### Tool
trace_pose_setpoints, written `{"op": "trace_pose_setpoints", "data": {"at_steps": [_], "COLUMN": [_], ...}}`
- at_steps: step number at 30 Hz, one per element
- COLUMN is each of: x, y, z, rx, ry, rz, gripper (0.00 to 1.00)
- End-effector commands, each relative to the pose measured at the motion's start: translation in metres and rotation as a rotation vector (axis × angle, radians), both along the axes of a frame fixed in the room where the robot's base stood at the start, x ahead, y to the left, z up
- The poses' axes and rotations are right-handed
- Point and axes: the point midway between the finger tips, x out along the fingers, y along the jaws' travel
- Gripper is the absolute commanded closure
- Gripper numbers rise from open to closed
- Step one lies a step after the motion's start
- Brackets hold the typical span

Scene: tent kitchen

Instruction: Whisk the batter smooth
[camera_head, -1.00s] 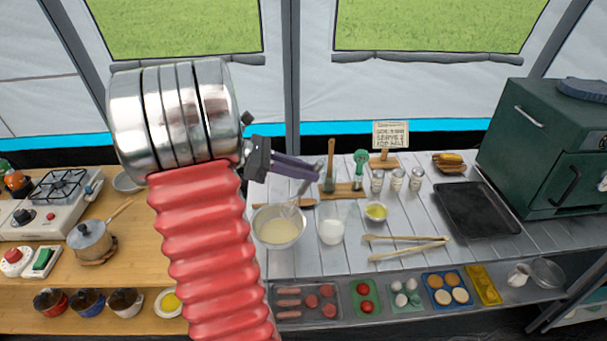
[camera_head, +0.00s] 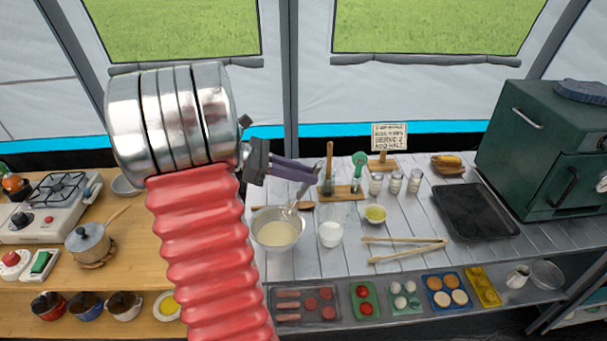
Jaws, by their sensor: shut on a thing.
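A metal mixing bowl (camera_head: 277,238) with pale batter (camera_head: 275,233) stands on the white plank table, just right of my red arm. My gripper (camera_head: 316,172) reaches over the table from the left, its purple fingers above and slightly right of the bowl. It is shut on the whisk (camera_head: 293,209), which slants down from the fingers to the bowl's upper right rim. The whisk's wires are thin and blurred, so I cannot tell how deep they sit in the batter. The batter's surface looks even at this size.
A glass of white contents (camera_head: 330,234) stands close right of the bowl, with a small yellow-green bowl (camera_head: 375,214) beyond it. Wooden tongs (camera_head: 405,248) lie to the right. A wooden utensil stand (camera_head: 342,191) and shakers (camera_head: 395,183) stand behind. A dark tray (camera_head: 476,212) lies farther right.

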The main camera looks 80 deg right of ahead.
Motion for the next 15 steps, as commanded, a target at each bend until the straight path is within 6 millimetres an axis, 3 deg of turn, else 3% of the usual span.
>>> {"op": "trace_pose_setpoints", "data": {"at_steps": [15], "x": [0.000], "y": [0.000], "z": [0.032], "rx": [-0.003], "ry": [-0.001], "rz": [0.000], "gripper": [1.00]}}
